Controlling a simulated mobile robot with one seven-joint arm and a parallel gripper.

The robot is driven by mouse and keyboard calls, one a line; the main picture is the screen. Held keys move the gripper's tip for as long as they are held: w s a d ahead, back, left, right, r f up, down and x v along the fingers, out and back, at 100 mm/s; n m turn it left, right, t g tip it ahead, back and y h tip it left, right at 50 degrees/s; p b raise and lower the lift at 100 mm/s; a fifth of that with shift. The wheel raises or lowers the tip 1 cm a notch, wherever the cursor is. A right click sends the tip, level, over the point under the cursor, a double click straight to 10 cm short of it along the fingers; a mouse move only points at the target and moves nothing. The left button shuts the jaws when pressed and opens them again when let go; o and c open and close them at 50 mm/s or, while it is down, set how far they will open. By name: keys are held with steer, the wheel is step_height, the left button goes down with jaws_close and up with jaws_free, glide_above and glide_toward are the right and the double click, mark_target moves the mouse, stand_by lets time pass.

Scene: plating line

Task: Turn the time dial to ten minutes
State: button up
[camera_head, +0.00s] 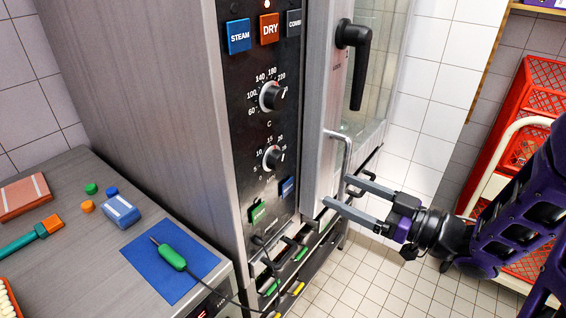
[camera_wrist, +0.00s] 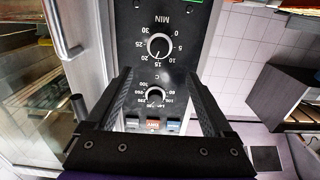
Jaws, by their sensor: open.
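The time dial (camera_head: 274,157) is a black knob with a light rim on the dark oven panel, below the temperature dial (camera_head: 273,96). In the wrist view, turned upside down, the time dial (camera_wrist: 159,46) sits beyond my fingertips, under the MIN label. Its white pointer seems to lie near 15, perhaps toward 20; the exact mark is too small to tell. My gripper (camera_head: 338,192) is open and empty, in front of the oven at the right of the panel in the head view. In the wrist view my gripper (camera_wrist: 158,74) has both fingers apart, neither touching a dial.
The glass oven door (camera_head: 375,55) with its black handle (camera_head: 352,62) stands beside the panel. A grey bar handle (camera_head: 337,160) is close to my fingers. Mode buttons (camera_head: 269,29) sit above the dials. A counter with a blue mat (camera_head: 150,262) and green probe (camera_head: 172,257) stands left.

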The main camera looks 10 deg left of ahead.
mark_target(281, 165)
steer(key=x, duration=1.4)
steer(key=shift+w+a, duration=0.2)
steer(key=shift+a, duration=0.1)
jaws_close()
steer(key=shift+f+n, duration=0.1)
steer(key=shift+n, duration=0.2)
